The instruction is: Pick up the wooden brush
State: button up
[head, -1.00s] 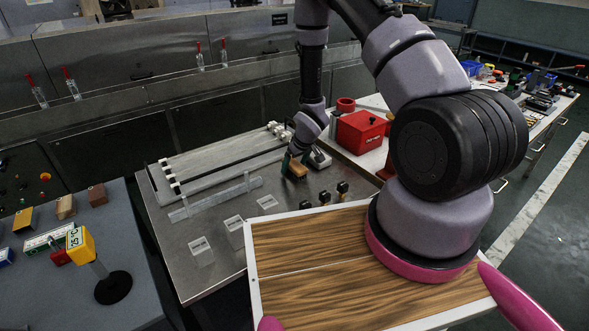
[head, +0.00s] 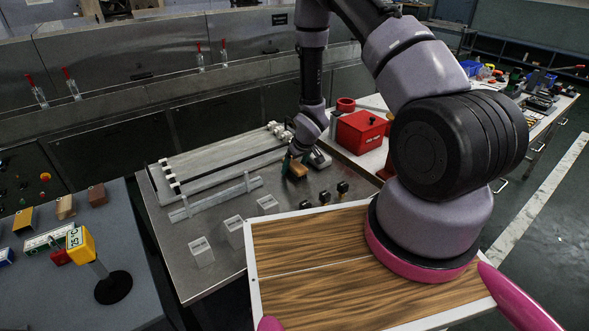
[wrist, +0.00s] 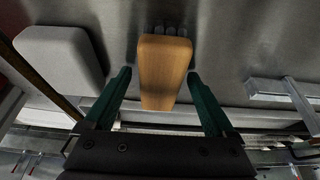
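The wooden brush (wrist: 163,70) shows in the wrist view as a tan wooden block with dark tufts at its far end, lying on the metal table. My gripper (wrist: 159,88) is open, with one green finger on each side of the brush's near part. A gap shows between the brush and each finger, so it is not gripped. In the head view the brush (head: 297,169) is a small brown block on the steel table (head: 215,270), just beside my gripper (head: 289,164), which partly hides it.
A grey block (wrist: 60,58) lies left of the brush in the wrist view. Left of my gripper in the head view lie a long rail fixture (head: 215,163) and several clear blocks (head: 202,252). A red box (head: 361,131) stands to the right. Small black clamps (head: 325,197) stand in front.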

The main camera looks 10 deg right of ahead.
aim_at(294, 163)
grip_shut()
jog(key=shift+r, duration=0.15)
notch_tip(294, 163, up, 10)
jog(key=shift+r, duration=0.15)
dwell(0.4)
